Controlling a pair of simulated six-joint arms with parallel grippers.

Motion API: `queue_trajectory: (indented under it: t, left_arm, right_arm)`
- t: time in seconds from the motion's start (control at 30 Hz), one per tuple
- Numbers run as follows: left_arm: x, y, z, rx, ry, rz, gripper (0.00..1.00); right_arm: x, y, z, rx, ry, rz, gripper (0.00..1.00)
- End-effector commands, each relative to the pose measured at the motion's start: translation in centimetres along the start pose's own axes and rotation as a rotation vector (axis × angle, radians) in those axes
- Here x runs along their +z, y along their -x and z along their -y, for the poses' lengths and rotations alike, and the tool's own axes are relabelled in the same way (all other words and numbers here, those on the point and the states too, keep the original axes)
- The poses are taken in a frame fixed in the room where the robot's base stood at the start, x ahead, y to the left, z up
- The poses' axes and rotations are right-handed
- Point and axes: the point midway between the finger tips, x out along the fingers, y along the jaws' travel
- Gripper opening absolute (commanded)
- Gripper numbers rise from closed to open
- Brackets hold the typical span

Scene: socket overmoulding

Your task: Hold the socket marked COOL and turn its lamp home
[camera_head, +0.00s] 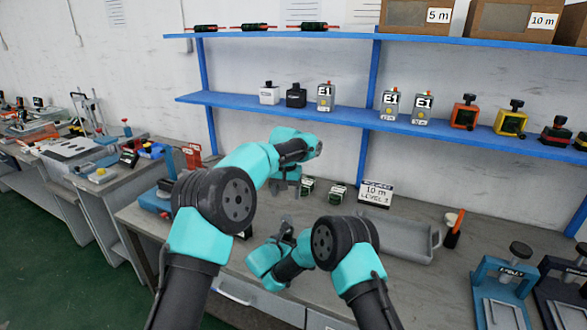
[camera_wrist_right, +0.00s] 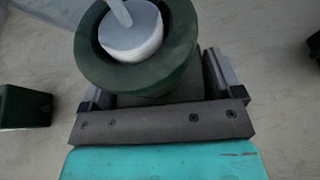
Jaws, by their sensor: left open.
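My right gripper (camera_wrist_right: 158,95) has its fingers on both sides of a dark green round socket (camera_wrist_right: 178,68), with no clear gap at its body. A pale lamp (camera_wrist_right: 133,35) with a thin grey stem sits inside the socket's ring. In the head view my right gripper (camera_head: 286,232) is low over the bench and mostly hides that socket. My left gripper (camera_head: 285,186) is open and empty, higher up and further back. Two small green sockets (camera_head: 307,187) (camera_head: 337,194) stand on the bench to its right. No COOL mark is readable.
A white sign (camera_head: 375,193) reading 10 m LEVEL 1 stands behind a grey tray (camera_head: 402,240). An orange-and-black tool (camera_head: 454,232) is beside the tray. Presses (camera_head: 505,285) stand at right. Another green block (camera_wrist_right: 22,106) is left of my right gripper. Blue shelves (camera_head: 330,112) hold boxed devices.

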Motion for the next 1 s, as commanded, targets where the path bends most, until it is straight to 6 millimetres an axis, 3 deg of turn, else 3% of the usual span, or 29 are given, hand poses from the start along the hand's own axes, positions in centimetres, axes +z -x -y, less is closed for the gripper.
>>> queue_trajectory:
  t: [0.13, 0.53, 0.67, 1.0]
  left_arm:
    - [0.0, 0.0, 0.0, 0.000, 0.000, 0.000, 0.71]
    - [0.0, 0.0, 0.0, 0.000, 0.000, 0.000, 0.71]
    - [0.0, 0.0, 0.0, 0.000, 0.000, 0.000, 0.71]
    - [0.0, 0.0, 0.0, 0.000, 0.000, 0.000, 0.71]
  right_arm:
    - [0.0, 0.0, 0.0, 0.000, 0.000, 0.000, 1.00]
    - [0.1, 0.8, -0.1, 0.001, 0.000, 0.000, 1.00]
    - [0.0, 2.4, -0.1, 0.001, 0.001, 0.000, 1.00]
    - [0.0, 8.7, -0.1, 0.003, 0.001, 0.000, 1.00]
